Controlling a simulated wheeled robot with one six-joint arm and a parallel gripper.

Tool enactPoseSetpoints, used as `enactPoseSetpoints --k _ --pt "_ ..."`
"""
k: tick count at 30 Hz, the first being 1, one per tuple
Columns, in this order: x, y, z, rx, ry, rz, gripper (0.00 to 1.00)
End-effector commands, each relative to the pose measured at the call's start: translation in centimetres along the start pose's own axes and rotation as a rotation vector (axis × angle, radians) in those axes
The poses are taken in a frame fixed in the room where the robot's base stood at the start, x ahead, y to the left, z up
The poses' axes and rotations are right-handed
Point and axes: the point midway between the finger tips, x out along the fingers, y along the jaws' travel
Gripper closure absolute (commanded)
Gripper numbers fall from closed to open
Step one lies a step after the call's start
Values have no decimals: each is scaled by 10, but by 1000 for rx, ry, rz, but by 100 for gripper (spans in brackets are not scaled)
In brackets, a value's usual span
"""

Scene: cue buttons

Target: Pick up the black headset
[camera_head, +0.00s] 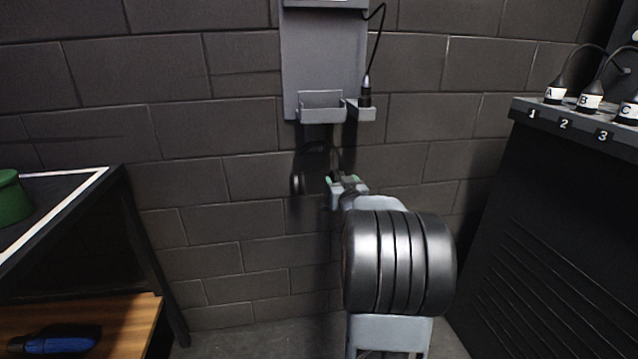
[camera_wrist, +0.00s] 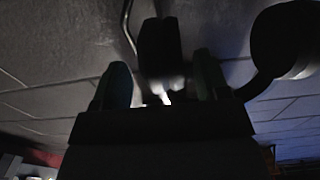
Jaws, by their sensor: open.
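The black headset (camera_head: 297,184) is dark against the dark wall in the head view, below the grey wall panel; much of its outline is hard to make out. My gripper (camera_head: 341,180) is at its right side, jaws open. In the wrist view a dark block lies ahead of and between the two fingertips of my gripper (camera_wrist: 160,85); it looks like part of the headset (camera_wrist: 160,45). A large round dark part, likely an ear cup, is at the upper right. I cannot tell whether the fingers touch anything.
A grey wall panel (camera_head: 325,65) with a small tray (camera_head: 322,114) and a corded black plug is above my gripper. A table (camera_head: 118,185) with a green object stands left. A black console (camera_head: 560,190) with labelled plugs stands right.

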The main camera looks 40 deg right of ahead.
Motion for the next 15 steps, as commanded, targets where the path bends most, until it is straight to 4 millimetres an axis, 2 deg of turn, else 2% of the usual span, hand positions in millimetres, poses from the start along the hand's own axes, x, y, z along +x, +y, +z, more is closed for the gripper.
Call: enactPoseSetpoints --k 1,6,15 --pt "8 -1 4 0 0 -1 32" --pt "24 -1 2 -1 -1 -1 32" --pt "27 0 0 -1 0 0 32"
